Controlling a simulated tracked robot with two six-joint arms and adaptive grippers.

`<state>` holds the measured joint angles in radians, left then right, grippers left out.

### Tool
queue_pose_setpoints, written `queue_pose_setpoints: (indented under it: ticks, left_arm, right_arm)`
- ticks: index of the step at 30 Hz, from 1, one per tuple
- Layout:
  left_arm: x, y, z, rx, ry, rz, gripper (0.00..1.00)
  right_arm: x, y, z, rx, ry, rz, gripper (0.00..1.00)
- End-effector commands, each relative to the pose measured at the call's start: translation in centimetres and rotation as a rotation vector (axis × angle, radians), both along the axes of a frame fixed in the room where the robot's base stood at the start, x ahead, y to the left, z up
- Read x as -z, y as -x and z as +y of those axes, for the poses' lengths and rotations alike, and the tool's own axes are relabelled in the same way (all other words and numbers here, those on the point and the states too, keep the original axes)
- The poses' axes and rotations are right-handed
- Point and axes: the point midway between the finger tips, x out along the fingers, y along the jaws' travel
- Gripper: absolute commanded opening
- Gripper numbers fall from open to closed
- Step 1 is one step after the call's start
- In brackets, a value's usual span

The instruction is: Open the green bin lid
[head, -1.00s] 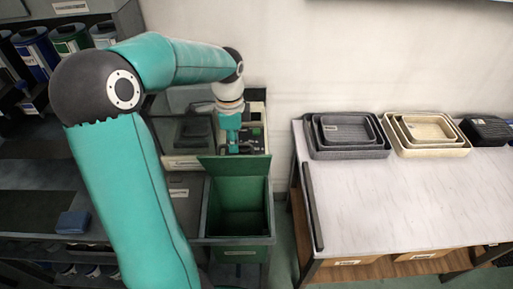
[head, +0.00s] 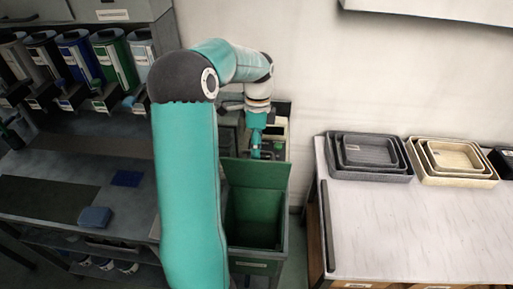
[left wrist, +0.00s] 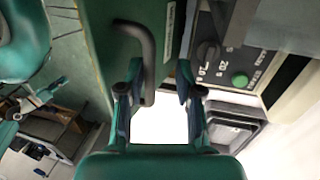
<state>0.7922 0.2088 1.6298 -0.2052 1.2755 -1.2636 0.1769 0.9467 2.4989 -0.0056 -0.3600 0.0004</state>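The green bin (head: 255,262) stands right of my left arm in the head view. Its lid (head: 255,173) is raised and stands up at the back edge, so the dark inside shows. My left gripper (head: 257,150) is just behind the lid's top edge, its fingertips partly hidden. In the left wrist view the gripper (left wrist: 160,75) is open, its two fingers apart. A dark curved handle (left wrist: 146,50) on the green panel reaches down by the left finger; I cannot tell if they touch. A small teal part at the left of that view may be my right gripper, too small to read.
A white-topped table (head: 420,225) with grey trays (head: 366,172) and cream trays (head: 450,160) stands to the right. A machine with a green button (left wrist: 240,80) is close behind the lid. Dark shelving with several coloured bins fills the left.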

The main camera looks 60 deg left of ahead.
Motion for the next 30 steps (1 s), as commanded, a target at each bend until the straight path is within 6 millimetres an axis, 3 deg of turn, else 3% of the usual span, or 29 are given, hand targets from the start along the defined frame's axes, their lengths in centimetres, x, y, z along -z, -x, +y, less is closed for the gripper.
queue_pose_setpoints:
  ticks: [23, 30]
  left_arm:
    - [-0.2, 0.1, 0.0, -0.002, 0.001, -0.003, 0.37]
    - [-1.7, -0.2, 0.3, -0.002, -0.002, -0.006, 0.37]
  right_arm:
    - [-0.1, 0.0, 0.0, 0.0, 0.0, 0.0, 0.37]
    - [-0.1, 0.0, 0.0, 0.0, 0.0, 0.0, 0.37]
